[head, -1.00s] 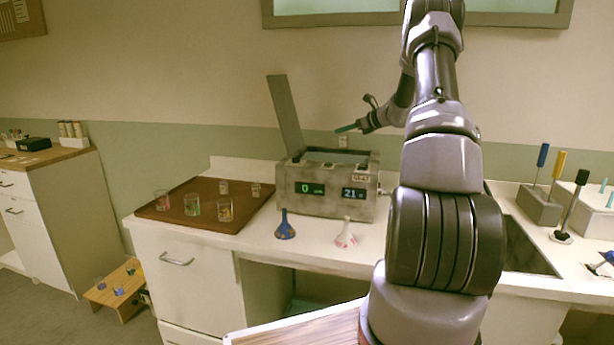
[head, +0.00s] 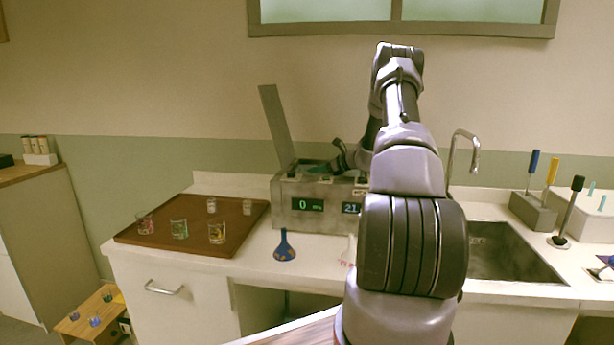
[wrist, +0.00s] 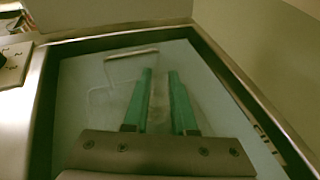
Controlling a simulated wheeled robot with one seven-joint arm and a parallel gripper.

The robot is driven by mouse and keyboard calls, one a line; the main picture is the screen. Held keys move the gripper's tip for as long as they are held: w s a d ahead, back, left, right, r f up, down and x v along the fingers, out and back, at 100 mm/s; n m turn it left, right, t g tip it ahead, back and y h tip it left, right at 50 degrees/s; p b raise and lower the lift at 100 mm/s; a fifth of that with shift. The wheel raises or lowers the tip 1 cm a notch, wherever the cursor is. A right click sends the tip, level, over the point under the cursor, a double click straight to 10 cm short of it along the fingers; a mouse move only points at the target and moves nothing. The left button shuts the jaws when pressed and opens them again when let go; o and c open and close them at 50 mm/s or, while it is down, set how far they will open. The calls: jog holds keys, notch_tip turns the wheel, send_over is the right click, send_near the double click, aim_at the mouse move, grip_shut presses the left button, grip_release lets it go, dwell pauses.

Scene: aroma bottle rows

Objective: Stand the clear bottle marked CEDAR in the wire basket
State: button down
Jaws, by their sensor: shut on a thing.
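My gripper (wrist: 160,74) has teal fingers that stand a small distance apart, shut on a faint, clear thing (wrist: 160,108) that hardly shows between them. It looks like a clear bottle; no mark can be read. In the wrist view the fingers are over the inside of the metal bath (wrist: 44,100), with a thin wire loop (wrist: 130,54) below, seemingly part of the wire basket. Most of the basket is hidden or faint. In the head view my gripper (head: 316,168) is at the top opening of the bath (head: 290,216), and the held thing cannot be made out.
The bath's raised lid (head: 275,125) stands at its left. A brown tray (head: 160,243) holds several small glass vessels. A sink (head: 505,250) lies right.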

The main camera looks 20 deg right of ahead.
jog(key=shift+f, duration=0.55)
jog(key=shift+w+a, duration=0.25)
jog(key=shift+w, duration=0.1)
jog(key=x, duration=0.3)
jog(key=shift+w+r, duration=0.1)
jog(key=shift+w, duration=0.05)
jog(key=c, duration=0.7)
grip_release()
jog(key=shift+f, duration=0.25)
